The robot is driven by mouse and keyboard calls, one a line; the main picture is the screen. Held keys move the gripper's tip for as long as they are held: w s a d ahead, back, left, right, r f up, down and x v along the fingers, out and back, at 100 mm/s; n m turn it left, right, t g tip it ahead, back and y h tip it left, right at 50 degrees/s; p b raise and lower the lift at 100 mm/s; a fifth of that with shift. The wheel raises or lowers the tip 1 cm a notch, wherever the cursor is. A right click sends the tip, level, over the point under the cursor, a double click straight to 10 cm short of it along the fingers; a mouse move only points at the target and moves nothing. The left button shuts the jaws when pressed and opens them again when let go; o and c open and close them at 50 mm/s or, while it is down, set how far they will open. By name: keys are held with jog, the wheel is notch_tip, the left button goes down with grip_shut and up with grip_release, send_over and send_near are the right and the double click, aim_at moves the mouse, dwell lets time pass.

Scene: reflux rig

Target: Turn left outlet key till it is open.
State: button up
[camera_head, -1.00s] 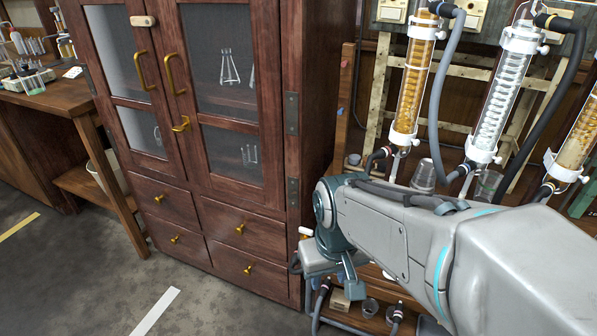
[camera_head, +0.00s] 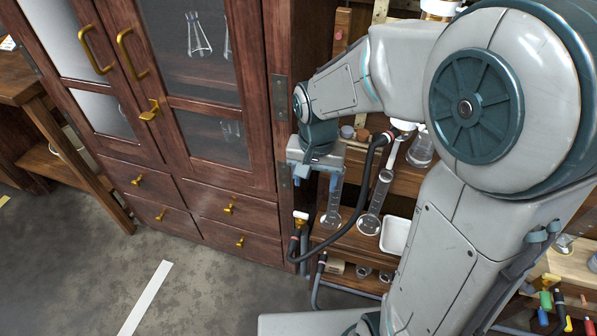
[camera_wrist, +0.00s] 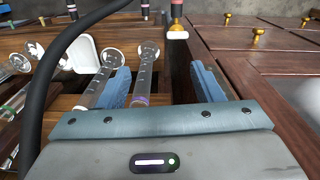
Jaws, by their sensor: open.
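The left outlet key (camera_head: 300,215) is a small white handle with a red-orange part below it, on a pipe beside the cabinet's right edge. It appears to be the white-ended piece with an amber and red body (camera_wrist: 178,35) in the wrist view, beyond the fingers and towards the right one. My gripper (camera_head: 315,182) points down above the key, apart from it. Its two blue fingers (camera_wrist: 163,82) are spread with nothing held between them. I cannot tell from these views which way the key is turned.
The wooden cabinet (camera_head: 225,175) stands close on the left of my gripper. A black hose (camera_head: 350,215) loops close to the key. Glass cylinders (camera_head: 375,200) and a white tray (camera_head: 396,236) are on the wooden shelf to the right. Open floor (camera_head: 215,290) lies in front.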

aim_at(301, 213)
jog(key=shift+m, duration=0.4)
jog(key=a+f, duration=0.1)
jog(key=f, duration=0.3)
jog(key=w+a+f+b, duration=0.1)
jog(key=f, duration=0.4)
jog(key=f+b, duration=0.1)
jog(key=f, duration=0.4)
jog(key=shift+w+a+f, duration=0.1)
jog(key=shift+w+a, duration=0.2)
jog(key=shift+a, duration=0.1)
jog(key=c, duration=1)
